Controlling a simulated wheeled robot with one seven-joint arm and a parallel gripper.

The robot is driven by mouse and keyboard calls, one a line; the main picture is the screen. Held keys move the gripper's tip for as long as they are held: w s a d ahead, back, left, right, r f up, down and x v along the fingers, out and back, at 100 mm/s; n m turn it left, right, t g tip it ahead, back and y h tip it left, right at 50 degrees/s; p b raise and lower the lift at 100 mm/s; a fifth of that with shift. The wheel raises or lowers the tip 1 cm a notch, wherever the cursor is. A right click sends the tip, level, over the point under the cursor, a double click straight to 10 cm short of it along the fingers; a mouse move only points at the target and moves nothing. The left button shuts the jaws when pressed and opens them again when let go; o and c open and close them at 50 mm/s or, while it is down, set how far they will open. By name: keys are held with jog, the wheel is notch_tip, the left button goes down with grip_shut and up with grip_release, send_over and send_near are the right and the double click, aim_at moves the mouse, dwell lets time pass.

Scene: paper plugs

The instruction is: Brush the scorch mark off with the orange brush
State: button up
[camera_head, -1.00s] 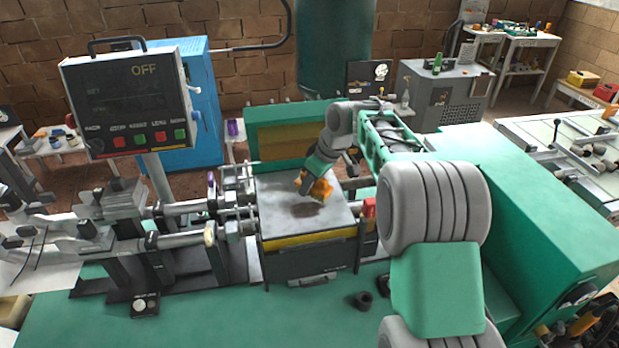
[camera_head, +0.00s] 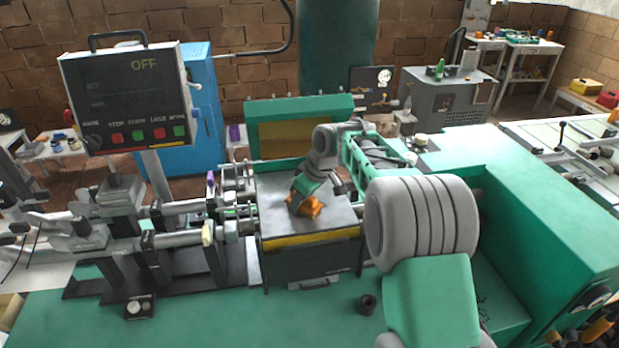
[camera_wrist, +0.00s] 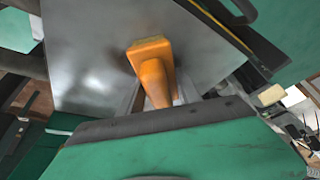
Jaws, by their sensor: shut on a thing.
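The orange brush (camera_head: 310,207) is in my gripper (camera_head: 299,196), low over the grey metal plate (camera_head: 275,190) of the machine. In the wrist view the brush (camera_wrist: 152,65) shows its orange block and tapered handle, with the handle running into my gripper (camera_wrist: 155,105). The plate also fills much of the wrist view (camera_wrist: 85,60). The scorch mark does not show clearly now; the brush and gripper cover the area where it was seen.
A green guard (camera_head: 300,104) stands behind the plate. Rods and clamps (camera_head: 232,195) are to its left, and a control panel reading OFF (camera_head: 130,97) stands further left. A green machine body (camera_head: 540,200) is to the right. A small black cylinder (camera_head: 367,304) sits in front.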

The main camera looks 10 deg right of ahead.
jog(key=shift+a+f, duration=0.1)
jog(key=shift+a, duration=1.25)
jog(key=shift+d+p, duration=0.35)
jog(key=shift+d, duration=2.5)
jog(key=shift+a, duration=2.85)
jog(key=shift+d+p, duration=0.3)
jog(key=shift+d, duration=2.6)
jog(key=shift+a+b, duration=0.55)
jog(key=shift+a, duration=2.25)
jog(key=shift+d, duration=2.8)
jog(key=shift+a, duration=2.4)
jog(key=shift+a+r, duration=0.3)
jog(key=shift+a, duration=0.35)
notch_tip(320, 180, up, 3)
jog(key=shift+d+r+p, duration=0.1)
jog(key=shift+r+p, duration=0.1)
jog(key=shift+p, duration=0.75)
jog(key=shift+r+p, duration=1.5)
jog(key=shift+r, duration=0.7)
